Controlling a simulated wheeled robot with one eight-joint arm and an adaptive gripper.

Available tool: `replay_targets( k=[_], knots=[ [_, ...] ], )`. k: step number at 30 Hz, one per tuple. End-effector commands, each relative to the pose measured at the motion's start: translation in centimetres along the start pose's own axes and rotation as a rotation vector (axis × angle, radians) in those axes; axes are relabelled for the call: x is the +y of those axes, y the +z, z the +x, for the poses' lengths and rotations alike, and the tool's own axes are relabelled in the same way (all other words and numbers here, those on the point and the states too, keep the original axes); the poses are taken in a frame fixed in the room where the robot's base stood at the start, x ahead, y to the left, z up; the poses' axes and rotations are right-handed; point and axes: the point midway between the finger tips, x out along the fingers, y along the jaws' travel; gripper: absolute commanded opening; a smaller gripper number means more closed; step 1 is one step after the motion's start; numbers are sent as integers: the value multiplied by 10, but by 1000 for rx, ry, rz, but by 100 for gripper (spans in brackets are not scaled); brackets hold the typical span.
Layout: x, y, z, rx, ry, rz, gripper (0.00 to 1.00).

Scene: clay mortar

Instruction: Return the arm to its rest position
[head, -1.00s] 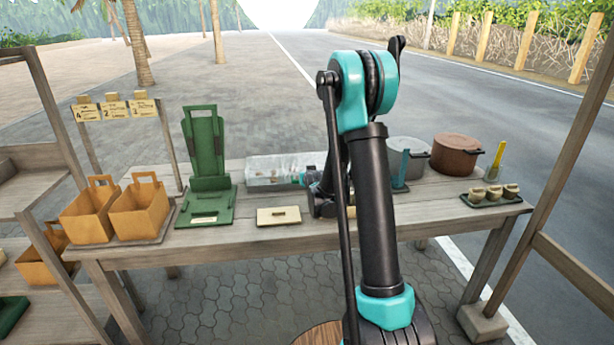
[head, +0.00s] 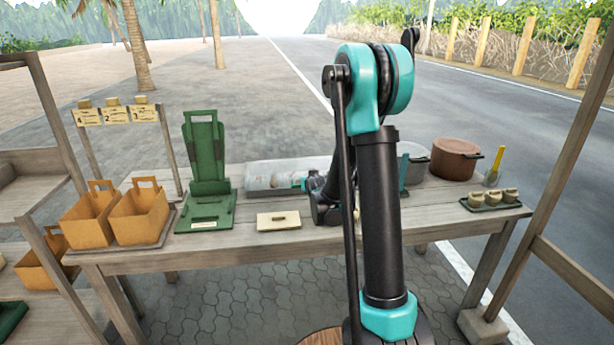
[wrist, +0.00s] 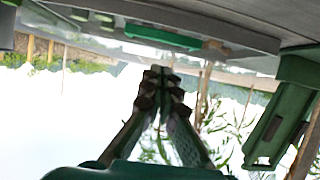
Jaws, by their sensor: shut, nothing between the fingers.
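My gripper (wrist: 162,78) shows in the wrist view with its two fingers together at the tips and nothing between them. In the head view my raised arm stands in front of the right half of the wooden table (head: 260,237). The arm's far end reaches down over the table near a clear box (head: 270,174). The fingers cannot be made out in the head view. The wrist view appears upside down, with the table surface along the top and a green part at the right.
A green stand (head: 207,165), two orange baskets (head: 138,212) and a small cream block (head: 278,220) are on the left half. A brown pot (head: 455,160), a grey pot (head: 414,158) and a tray of small cups (head: 493,198) are on the right. Wooden posts flank the table.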

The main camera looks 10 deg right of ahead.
Motion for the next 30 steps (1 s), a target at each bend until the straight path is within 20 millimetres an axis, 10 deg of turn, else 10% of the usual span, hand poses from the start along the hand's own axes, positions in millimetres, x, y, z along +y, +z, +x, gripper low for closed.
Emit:
replay_targets(
  k=[17,30],
  knots=[
    [6,42,-60,-57,10,1,0],
    [28,110,-193,-414,35,2,0]
  ],
)
